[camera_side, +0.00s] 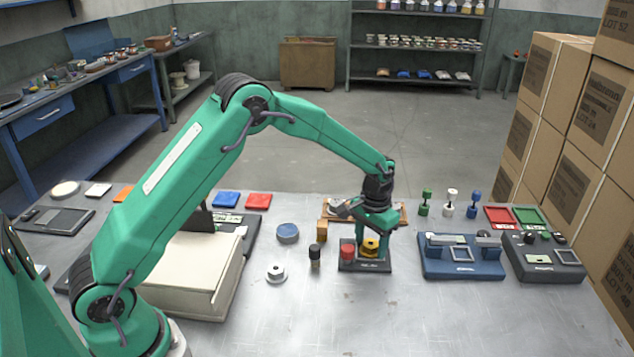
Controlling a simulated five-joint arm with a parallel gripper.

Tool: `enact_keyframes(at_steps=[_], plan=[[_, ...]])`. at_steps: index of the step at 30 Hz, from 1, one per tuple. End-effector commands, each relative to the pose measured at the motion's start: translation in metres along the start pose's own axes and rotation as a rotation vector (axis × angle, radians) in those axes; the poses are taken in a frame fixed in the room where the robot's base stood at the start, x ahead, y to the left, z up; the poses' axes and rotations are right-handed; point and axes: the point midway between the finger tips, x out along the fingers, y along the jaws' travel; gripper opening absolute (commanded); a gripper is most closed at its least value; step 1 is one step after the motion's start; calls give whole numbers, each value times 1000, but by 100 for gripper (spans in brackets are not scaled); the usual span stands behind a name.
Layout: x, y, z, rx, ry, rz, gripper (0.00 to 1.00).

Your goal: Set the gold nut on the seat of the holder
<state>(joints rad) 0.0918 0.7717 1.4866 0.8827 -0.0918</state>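A small dark holder (352,267) stands on the grey table, right of the picture's middle. A yellow-gold piece, apparently the gold nut (370,247), shows at its right side, and a red piece (347,251) stands at its left. My gripper (373,236) points down directly over the gold nut, with its lower end at or very near the nut. The fingertips are small and overlap the nut, so I cannot tell whether they are open or shut on it. Whether the nut rests on the holder's seat or hangs just above it is also unclear.
A black cylinder (315,256), a gold block (322,230) and a silver spool (276,272) stand left of the holder. A blue fixture (462,262) is to its right. Cardboard boxes (560,130) line the right edge. The front table is clear.

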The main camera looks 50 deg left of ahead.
Motion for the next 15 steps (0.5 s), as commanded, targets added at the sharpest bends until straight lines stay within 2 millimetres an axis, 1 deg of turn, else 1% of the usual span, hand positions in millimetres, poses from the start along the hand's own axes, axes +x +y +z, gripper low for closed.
enact_keyframes(at_steps=[10,15], plan=[[0,0,0,0,-1,0,67],[-6,0,0,0,0,0,67]])
